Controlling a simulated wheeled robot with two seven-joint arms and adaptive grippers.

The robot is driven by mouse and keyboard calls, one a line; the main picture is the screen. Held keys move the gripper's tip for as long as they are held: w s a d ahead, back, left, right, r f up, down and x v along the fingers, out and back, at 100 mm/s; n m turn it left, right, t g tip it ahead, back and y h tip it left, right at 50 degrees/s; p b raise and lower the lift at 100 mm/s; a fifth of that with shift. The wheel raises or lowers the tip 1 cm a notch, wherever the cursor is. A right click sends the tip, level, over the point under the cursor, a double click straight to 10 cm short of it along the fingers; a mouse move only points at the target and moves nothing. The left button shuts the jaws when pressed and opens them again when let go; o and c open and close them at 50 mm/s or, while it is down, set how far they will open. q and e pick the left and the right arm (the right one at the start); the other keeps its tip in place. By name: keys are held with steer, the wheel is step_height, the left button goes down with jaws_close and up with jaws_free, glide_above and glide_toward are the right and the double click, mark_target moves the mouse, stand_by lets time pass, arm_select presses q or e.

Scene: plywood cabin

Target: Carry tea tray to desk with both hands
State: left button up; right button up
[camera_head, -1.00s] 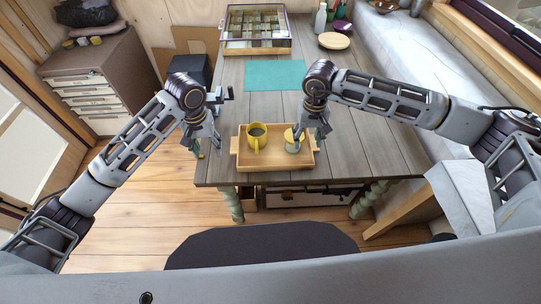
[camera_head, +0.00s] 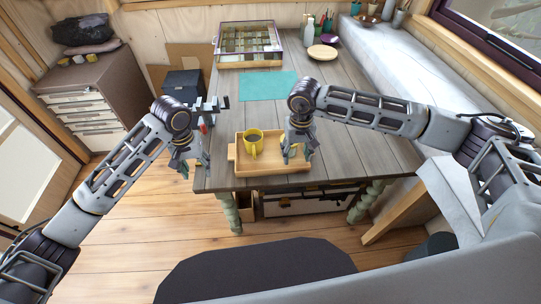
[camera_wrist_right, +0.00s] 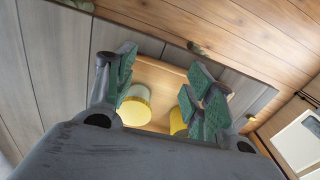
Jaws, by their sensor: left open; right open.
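The light wooden tea tray (camera_head: 273,169) lies flat on the grey plank table near its front edge. A yellow mug (camera_head: 253,149) with dark liquid stands on it. A second yellow vessel with a pale top (camera_wrist_right: 134,108) shows in the right wrist view; in the head view my right gripper mostly hides it. My right gripper (camera_head: 297,155) is open over the tray's right part; its green-padded fingers frame the tray in the wrist view (camera_wrist_right: 165,88). Whether they touch it, I cannot tell. My left gripper (camera_head: 190,166) is open and empty, left of the tray and apart from it.
The table (camera_head: 345,150) has a teal mat (camera_head: 268,86), a divided box (camera_head: 249,45) and a round wooden plate (camera_head: 322,52) farther back. A drawer cabinet (camera_head: 95,95) stands left. A dark seat (camera_head: 255,272) is in front. A white bench runs along the right.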

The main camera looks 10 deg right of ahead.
steer(key=shift+r, duration=0.15)
step_height(320, 180, up, 12)
stand_by(0.7)
steer(key=shift+f, duration=0.2)
stand_by(0.4)
